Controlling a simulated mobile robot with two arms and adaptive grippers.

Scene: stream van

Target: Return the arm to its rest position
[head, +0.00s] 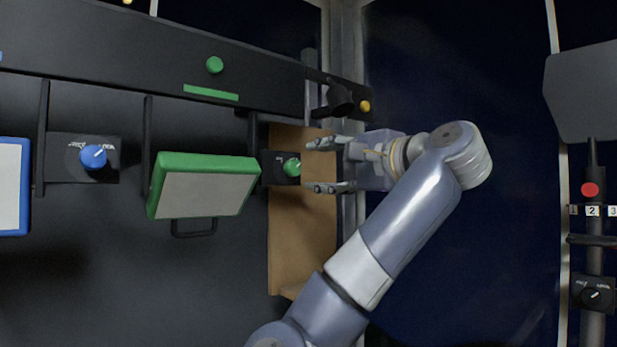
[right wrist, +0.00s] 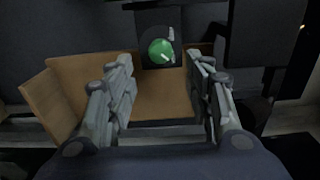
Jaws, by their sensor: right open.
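My right gripper (head: 322,165) is open and empty. In the head view its fingers point left, one on each side of the line to a green knob (head: 292,167) on a small black plate. The fingertips are close to the knob, but I cannot tell the exact gap. In the right wrist view the green knob (right wrist: 160,51) shows ahead, between and beyond the open fingers (right wrist: 160,80). My right arm (head: 400,225) reaches up from the bottom of the head view and bends left at the wrist. My left gripper is not in view.
A brown open box (head: 300,235) lies below the right gripper. A green-framed panel (head: 203,188) and a blue knob (head: 94,157) are to the left. A black rail (head: 150,62) runs above. A red button (head: 590,189) is at far right. Dark open space lies right of the arm.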

